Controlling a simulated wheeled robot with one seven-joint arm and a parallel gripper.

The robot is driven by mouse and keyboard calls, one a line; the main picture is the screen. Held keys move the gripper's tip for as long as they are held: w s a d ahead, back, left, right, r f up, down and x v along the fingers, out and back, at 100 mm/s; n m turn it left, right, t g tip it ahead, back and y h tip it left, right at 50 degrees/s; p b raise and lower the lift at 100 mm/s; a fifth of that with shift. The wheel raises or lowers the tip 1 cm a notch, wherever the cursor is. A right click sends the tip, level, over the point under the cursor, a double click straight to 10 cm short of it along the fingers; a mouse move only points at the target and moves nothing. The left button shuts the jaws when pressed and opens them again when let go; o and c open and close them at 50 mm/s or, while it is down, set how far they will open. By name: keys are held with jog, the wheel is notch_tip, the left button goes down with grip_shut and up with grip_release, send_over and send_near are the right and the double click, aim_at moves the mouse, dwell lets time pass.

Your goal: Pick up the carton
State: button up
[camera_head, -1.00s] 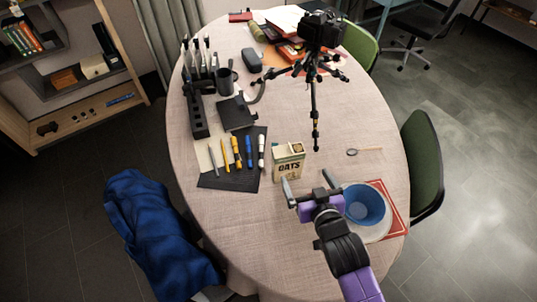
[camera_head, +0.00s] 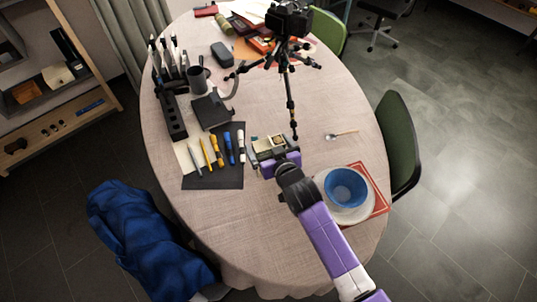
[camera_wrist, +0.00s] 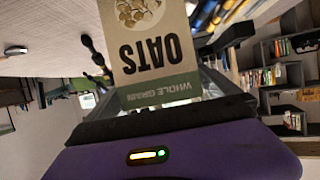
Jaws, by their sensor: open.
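The carton (camera_head: 276,141) is a beige oats box on the table, mostly hidden in the head view behind my gripper (camera_head: 272,150). Only its top shows there. In the wrist view the carton (camera_wrist: 150,55) fills the upper middle, its "OATS" and "WHOLE GRAIN" print upside down. My gripper is open, close in front of the carton, with the box between the fingers as far as can be seen. Whether the fingers touch its sides is not clear.
A black tripod with a camera (camera_head: 290,22) stands just behind the carton. Markers lie on a dark mat (camera_head: 228,172) to the left. A blue bowl (camera_head: 346,187) on a plate is at the right, with a small magnifier-like item (camera_head: 341,134) behind it.

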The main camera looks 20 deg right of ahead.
jog(key=shift+x, duration=1.3)
jog(key=c, duration=1.5)
jog(key=shift+c, duration=0.2)
jog(key=shift+r, duration=0.1)
